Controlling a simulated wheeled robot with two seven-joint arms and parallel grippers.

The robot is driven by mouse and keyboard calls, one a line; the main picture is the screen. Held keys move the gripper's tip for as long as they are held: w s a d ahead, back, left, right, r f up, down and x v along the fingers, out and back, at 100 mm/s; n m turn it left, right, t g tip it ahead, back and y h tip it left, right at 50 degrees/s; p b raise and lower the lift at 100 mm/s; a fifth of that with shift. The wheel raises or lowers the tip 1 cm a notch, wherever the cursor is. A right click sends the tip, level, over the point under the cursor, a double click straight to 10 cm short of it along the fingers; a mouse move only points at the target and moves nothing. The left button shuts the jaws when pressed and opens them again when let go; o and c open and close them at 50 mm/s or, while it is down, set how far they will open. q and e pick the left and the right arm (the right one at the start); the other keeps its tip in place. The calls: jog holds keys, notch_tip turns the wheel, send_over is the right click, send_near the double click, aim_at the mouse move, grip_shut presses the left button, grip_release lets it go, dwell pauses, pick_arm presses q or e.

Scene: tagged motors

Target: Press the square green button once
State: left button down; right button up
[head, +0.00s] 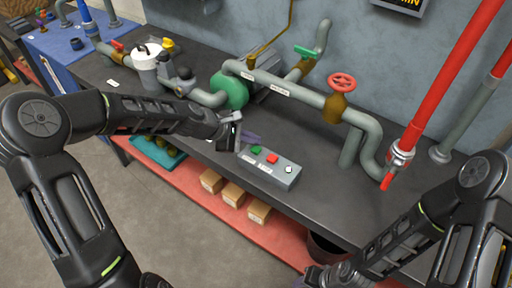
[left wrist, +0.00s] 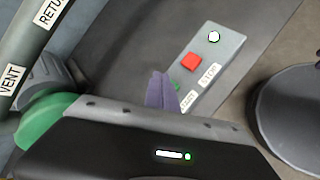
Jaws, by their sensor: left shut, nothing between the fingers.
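The square green button (head: 256,150) sits at the left end of a grey control box (head: 268,174) on the dark bench. In the left wrist view the green button (left wrist: 175,86) is mostly hidden behind my fingers. My left gripper (head: 250,138) is shut and empty, its purple fingertips just behind and left of the green button in the head view. The fingertips also show in the left wrist view (left wrist: 162,90); I cannot tell whether they touch the button. My right gripper (head: 313,275) is low at the bottom edge, partly cut off, and its opening is unclear.
A red square button (head: 272,159) and a white round one (head: 289,170) share the box, with START and STOP labels in front. Grey pipes with a red handwheel (head: 341,82) and a green pump (head: 229,91) stand behind. Cardboard boxes (head: 233,194) lie on the red lower shelf.

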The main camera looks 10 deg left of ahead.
aim_at(253, 150)
pick_arm(q)
jog(key=shift+r+p, duration=1.45)
jog(key=shift+r, duration=0.85)
